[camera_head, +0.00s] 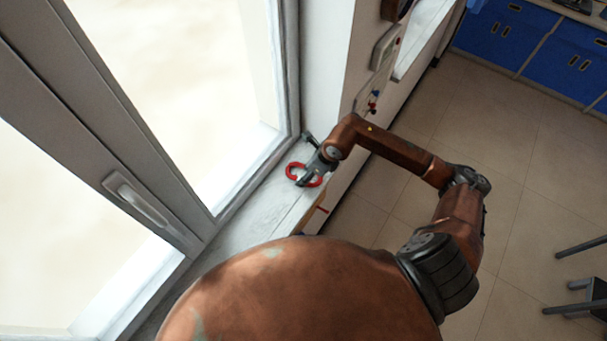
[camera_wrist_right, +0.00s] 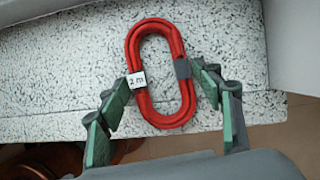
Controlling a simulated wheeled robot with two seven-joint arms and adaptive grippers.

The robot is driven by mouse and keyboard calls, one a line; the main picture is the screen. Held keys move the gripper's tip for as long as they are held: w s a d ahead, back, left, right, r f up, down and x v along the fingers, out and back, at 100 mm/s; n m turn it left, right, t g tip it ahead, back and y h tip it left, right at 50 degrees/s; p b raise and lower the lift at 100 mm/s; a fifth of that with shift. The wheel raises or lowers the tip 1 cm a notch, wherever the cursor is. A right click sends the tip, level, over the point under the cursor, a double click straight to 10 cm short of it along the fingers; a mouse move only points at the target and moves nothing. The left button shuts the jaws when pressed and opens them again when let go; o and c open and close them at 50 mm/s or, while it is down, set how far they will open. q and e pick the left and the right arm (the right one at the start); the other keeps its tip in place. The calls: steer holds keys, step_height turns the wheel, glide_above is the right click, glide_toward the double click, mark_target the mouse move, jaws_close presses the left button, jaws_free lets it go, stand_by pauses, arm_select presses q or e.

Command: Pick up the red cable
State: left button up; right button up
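The red cable (camera_head: 303,174) is an oblong coil on the speckled window sill (camera_head: 253,217). In the right wrist view the red cable (camera_wrist_right: 145,50) has a white "2 m" tag on its left side and a grey band on its right. My right gripper (camera_head: 308,176) is at the coil in the head view. In the wrist view, my right gripper (camera_wrist_right: 161,84) is open, its green-padded fingers spread on either side of the coil's near half. The fingertips are close to the tag and band; contact cannot be told. My left gripper is not in view.
The window frame (camera_head: 289,75) with its handle (camera_head: 136,197) borders the sill on the left. A dark object (camera_head: 309,138) is close beyond the gripper. Blue cabinets (camera_head: 505,35) stand at the far right. The tiled floor (camera_head: 500,130) between is mostly clear.

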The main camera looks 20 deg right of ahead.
steer(key=c, duration=0.8)
steer(key=shift+r, duration=0.2)
steer(key=shift+c, duration=0.2)
steer(key=shift+w+r+b, duration=0.1)
steer(key=shift+r+b, duration=0.3)
steer(key=shift+r, duration=0.15)
steer(key=s+d+r+b, duration=0.2)
steer(key=s+r+b, duration=0.2)
steer(key=s+r, duration=0.7)
steer(key=s, duration=0.3)
steer(key=shift+r, duration=0.3)
